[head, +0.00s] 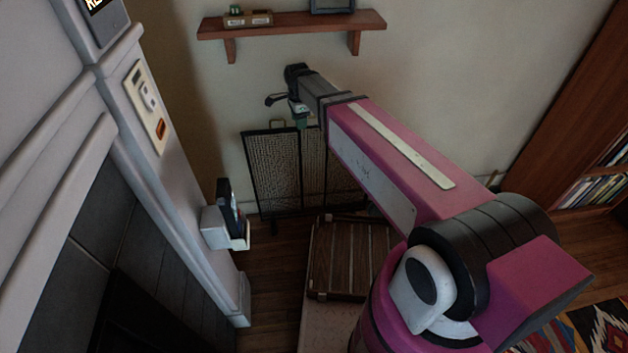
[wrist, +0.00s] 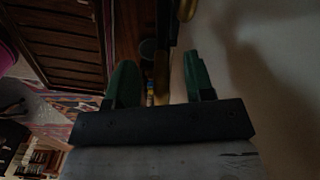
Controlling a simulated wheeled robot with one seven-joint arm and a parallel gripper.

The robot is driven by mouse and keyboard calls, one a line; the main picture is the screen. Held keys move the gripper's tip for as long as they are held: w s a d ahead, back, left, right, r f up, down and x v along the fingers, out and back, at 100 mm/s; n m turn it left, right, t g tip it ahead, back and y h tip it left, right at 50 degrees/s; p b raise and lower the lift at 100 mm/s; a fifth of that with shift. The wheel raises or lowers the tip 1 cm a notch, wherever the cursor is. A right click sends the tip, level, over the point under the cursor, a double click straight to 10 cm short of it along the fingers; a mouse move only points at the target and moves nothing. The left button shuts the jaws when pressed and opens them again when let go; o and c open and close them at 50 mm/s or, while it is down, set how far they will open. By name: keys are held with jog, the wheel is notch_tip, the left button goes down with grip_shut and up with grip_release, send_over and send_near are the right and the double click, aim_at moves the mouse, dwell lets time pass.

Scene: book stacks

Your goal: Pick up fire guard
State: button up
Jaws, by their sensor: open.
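The fire guard (head: 272,172) is a dark mesh folding screen with a black frame. It stands upright on the floor against the far wall, below a shelf in the head view. A small handle shows on its top edge. My gripper (head: 299,115) is just above the guard's top edge, right of that handle. In the wrist view my gripper (wrist: 162,82) has its two green fingers apart. A narrow dark and brass-coloured upright part, probably the guard seen edge-on, lies between or beyond them. Contact cannot be told. My arm hides the guard's right part.
A wooden wall shelf (head: 300,22) with small items hangs above my gripper. A slatted wooden crate-like object (head: 345,262) sits in front of the guard. The white fireplace surround (head: 150,140) is at left. A bookcase (head: 570,110) and patterned rug (head: 590,335) are at right.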

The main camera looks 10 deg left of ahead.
grip_shut()
dwell(1.4)
